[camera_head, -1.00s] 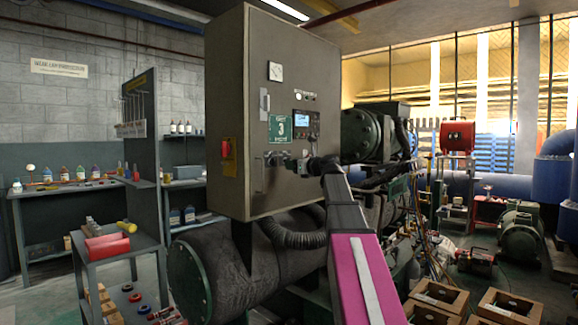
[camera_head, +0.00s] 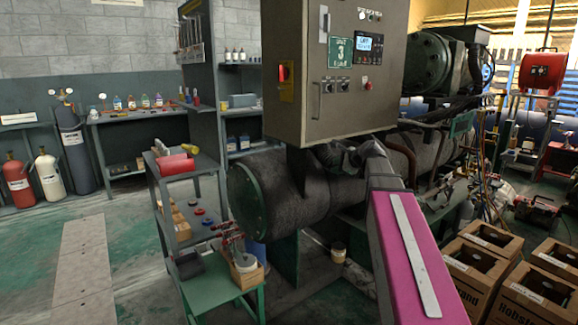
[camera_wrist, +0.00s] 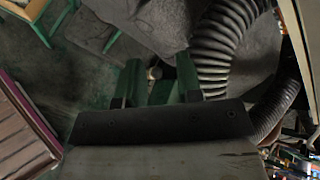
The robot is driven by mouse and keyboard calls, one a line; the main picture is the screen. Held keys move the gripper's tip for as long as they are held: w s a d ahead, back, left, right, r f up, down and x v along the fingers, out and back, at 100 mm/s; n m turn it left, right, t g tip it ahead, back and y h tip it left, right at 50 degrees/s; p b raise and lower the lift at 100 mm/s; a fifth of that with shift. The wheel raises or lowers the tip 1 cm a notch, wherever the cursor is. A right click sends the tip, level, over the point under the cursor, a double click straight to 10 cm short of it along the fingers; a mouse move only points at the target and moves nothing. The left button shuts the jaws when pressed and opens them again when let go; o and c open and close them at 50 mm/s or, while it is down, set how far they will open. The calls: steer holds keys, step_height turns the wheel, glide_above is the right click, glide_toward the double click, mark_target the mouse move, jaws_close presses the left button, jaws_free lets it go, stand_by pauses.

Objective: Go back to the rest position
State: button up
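My gripper (camera_wrist: 159,78) shows in the wrist view with its two fingers apart and nothing visible held between them. It points down toward the floor. In the head view my arm reaches up from the bottom right, and its far end is below the control cabinet (camera_head: 290,90), in front of the dark compressor tank (camera_head: 325,185). The fingers are hard to make out there. The cabinet door is shut, with a lit display (camera_head: 369,43), switches and a red handle (camera_head: 282,73). In the wrist view a ribbed hose (camera_wrist: 212,55) passes close to the right of the fingers.
A shelf cart (camera_head: 180,205) with red rolls and a green stool (camera_head: 232,290) stand left of the tank. Open cardboard boxes (camera_head: 480,275) stand at lower right. Gas cylinders (camera_head: 75,145) stand at far left. The floor at lower left is clear.

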steer(key=s+f+n+g+h, duration=0.2)
steer(key=s+f+n, duration=0.4)
steer(key=f, duration=0.6)
steer(key=s+f+n+g+h, duration=0.2)
steer(key=s+f+n+g, duration=0.2)
steer(key=s+f, duration=0.7)
steer(key=s+f+n+g+h, duration=0.3)
steer(key=s+f+n, duration=0.5)
steer(key=f, duration=0.4)
steer(key=shift+s+a+f, duration=0.35)
steer(key=shift+s+a, duration=0.05)
steer(key=shift+s, duration=0.15)
steer(key=shift+o, duration=0.2)
